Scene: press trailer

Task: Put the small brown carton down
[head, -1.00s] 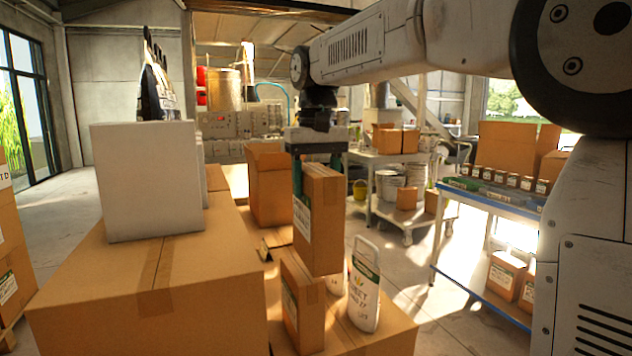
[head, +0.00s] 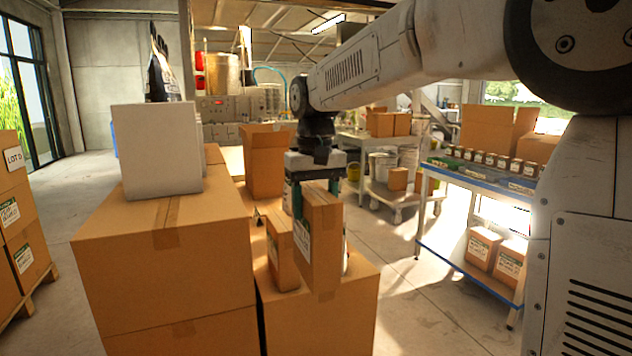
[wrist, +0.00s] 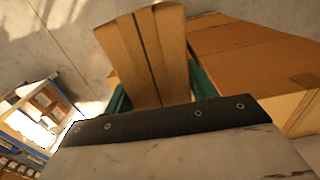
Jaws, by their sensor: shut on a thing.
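The small brown carton (head: 322,240) is upright in my gripper (head: 316,186), its white label facing left. My gripper's green fingers are shut on its upper part. In the head view the carton hangs in front of another brown carton (head: 282,255), which stands on a large brown box (head: 335,318). I cannot tell whether the held carton's bottom touches the box top. In the wrist view the held carton (wrist: 150,55) sits between the green fingers (wrist: 160,92), with grey floor visible beyond it.
A large box stack (head: 160,265) with a white box (head: 158,150) on top stands to the left. An open carton (head: 268,165) is behind. A blue-edged workbench (head: 470,185) stands to the right, with clear floor (head: 405,290) between. A white pouch is mostly hidden behind the held carton.

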